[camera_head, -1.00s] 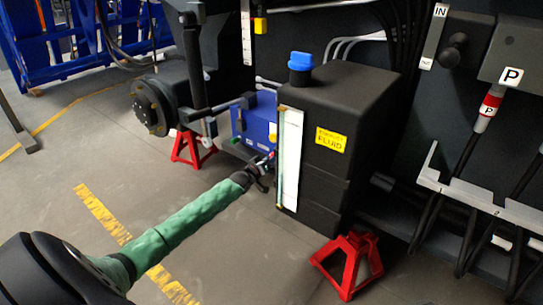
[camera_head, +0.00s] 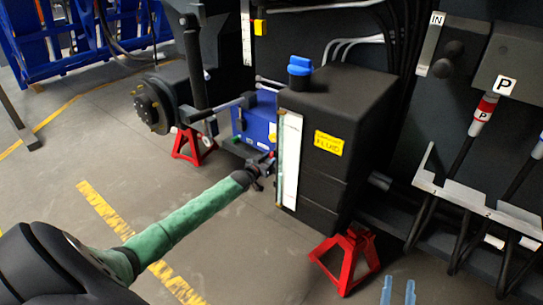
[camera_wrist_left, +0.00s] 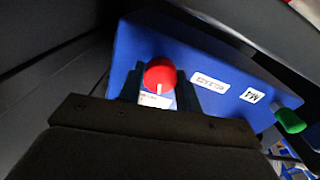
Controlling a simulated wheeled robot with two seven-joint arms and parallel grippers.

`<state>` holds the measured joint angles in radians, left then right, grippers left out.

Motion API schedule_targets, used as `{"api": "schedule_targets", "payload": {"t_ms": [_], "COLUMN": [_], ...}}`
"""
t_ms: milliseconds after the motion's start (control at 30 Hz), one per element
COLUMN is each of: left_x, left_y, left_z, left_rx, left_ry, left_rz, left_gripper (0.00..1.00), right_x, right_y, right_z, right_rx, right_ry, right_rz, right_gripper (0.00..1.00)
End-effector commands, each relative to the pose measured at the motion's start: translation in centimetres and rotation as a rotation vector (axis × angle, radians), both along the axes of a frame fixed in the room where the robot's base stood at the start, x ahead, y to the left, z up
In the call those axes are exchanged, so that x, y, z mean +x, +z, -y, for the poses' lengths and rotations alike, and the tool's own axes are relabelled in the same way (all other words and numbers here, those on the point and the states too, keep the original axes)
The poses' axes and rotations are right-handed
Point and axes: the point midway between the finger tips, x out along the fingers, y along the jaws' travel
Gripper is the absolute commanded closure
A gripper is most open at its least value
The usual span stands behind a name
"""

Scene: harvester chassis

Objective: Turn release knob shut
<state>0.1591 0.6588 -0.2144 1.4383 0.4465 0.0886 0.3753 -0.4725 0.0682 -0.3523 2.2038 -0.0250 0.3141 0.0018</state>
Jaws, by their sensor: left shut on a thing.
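A red round knob (camera_wrist_left: 160,75) with a white mark stands on a blue box (camera_wrist_left: 215,65) in the left wrist view. My left gripper (camera_wrist_left: 160,92) is shut on the red knob, one dark finger at each side. In the head view, my green-sleeved left arm reaches to the blue box (camera_head: 262,118), with the left gripper (camera_head: 266,165) at its lower front. The knob is mostly hidden there by the gripper. My right gripper (camera_head: 398,291) shows only two light-blue fingertips at the bottom edge, apart with nothing between them.
A black fluid tank (camera_head: 335,140) with a blue cap (camera_head: 300,67) stands close right of my left gripper. Red jack stands (camera_head: 345,262) are on the floor. A green knob (camera_wrist_left: 290,120) is at the box's right end. Hoses hang from a bracket (camera_head: 480,200) at right.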

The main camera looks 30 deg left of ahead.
Motion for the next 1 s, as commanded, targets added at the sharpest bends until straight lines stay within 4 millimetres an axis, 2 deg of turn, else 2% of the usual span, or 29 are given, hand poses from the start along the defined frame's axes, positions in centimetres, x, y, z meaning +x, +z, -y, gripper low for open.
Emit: {"api": "schedule_targets", "payload": {"t_ms": [33, 200, 300, 500, 700, 833, 1000], "left_x": [-0.1, -0.1, -0.1, -0.1, -0.1, -0.1, -0.1], "left_y": [-0.2, -0.2, -0.3, -0.3, -0.3, -0.4, -0.4], "left_z": [0.2, 0.2, 0.2, 0.2, 0.2, 0.2, 0.2], "left_rx": [0.024, 0.112, 0.159, 0.237, 0.288, 0.306, 0.316], "left_ry": [-0.002, -0.001, -0.001, -0.002, -0.002, -0.002, -0.001], "left_rz": [-0.003, 0.003, 0.007, 0.015, 0.018, 0.019, 0.02], "left_gripper": [0.89, 0.89, 0.89, 0.89, 0.89, 0.89, 0.89], "right_x": [0.2, 0.4, -0.1, -1.6, -3.0, -3.6, -3.9], "right_y": [-2.1, -9.6, -13.5, -19.7, -23.6, -25.0, -25.8], "right_z": [-0.2, -0.7, -0.8, -0.8, -0.7, -0.7, -0.6], "right_rx": [-0.016, -0.071, -0.098, -0.141, -0.166, -0.176, -0.181], "right_ry": [0.004, 0.021, 0.03, 0.045, 0.055, 0.059, 0.062], "right_rz": [-0.072, -0.3, -0.419, -0.607, -0.727, -0.77, -0.795], "right_gripper": [0.64, 0.64, 0.64, 0.64, 0.64, 0.64, 0.64]}}
